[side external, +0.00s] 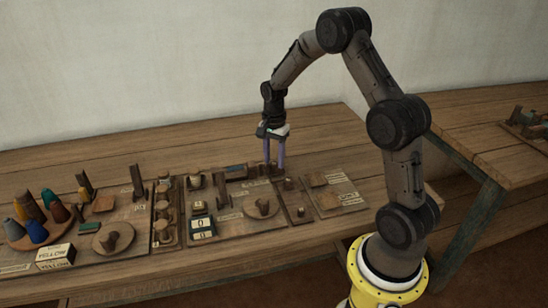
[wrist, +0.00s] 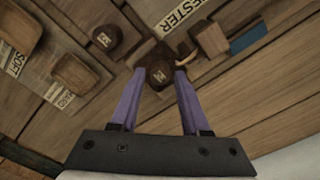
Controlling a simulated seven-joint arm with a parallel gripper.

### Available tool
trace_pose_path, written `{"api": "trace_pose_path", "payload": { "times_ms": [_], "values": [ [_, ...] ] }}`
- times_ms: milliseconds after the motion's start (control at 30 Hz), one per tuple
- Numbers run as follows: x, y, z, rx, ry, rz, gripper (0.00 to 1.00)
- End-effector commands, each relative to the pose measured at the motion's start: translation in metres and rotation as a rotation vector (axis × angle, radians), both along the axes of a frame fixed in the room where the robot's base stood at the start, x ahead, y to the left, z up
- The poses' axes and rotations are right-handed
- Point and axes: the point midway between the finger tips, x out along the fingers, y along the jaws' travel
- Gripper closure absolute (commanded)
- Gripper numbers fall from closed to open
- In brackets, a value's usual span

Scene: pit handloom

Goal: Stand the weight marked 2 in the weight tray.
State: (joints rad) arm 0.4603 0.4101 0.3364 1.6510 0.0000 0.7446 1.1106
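My gripper (side external: 274,170) points down over the far right part of the boards. In the wrist view its two purple fingers (wrist: 160,74) stand apart. A dark round weight (wrist: 159,75) with a pale mark on top sits between the fingertips; a narrow gap seems to show on each side. A second dark round weight (wrist: 106,38) with a pale mark stands up and left of it in the wrist view. The marks are too small and turned for me to read surely. I cannot tell which board part is the weight tray.
A wooden block (wrist: 208,38) and a blue piece (wrist: 248,38) lie close to the right finger. Wooden blocks (wrist: 75,72) lie at the left. Coloured cones (side external: 37,231) stand on a round plate at the far left. The table's back strip (side external: 150,153) is clear.

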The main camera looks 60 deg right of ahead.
Motion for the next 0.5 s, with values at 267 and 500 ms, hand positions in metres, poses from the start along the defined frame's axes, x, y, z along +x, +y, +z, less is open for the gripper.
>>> {"api": "trace_pose_path", "payload": {
  "times_ms": [267,500],
  "values": [
    [0.000,0.000,0.000,0.000,-0.001,0.000,0.38],
    [0.001,0.000,0.013,-0.002,-0.004,0.000,0.38]
  ]
}}
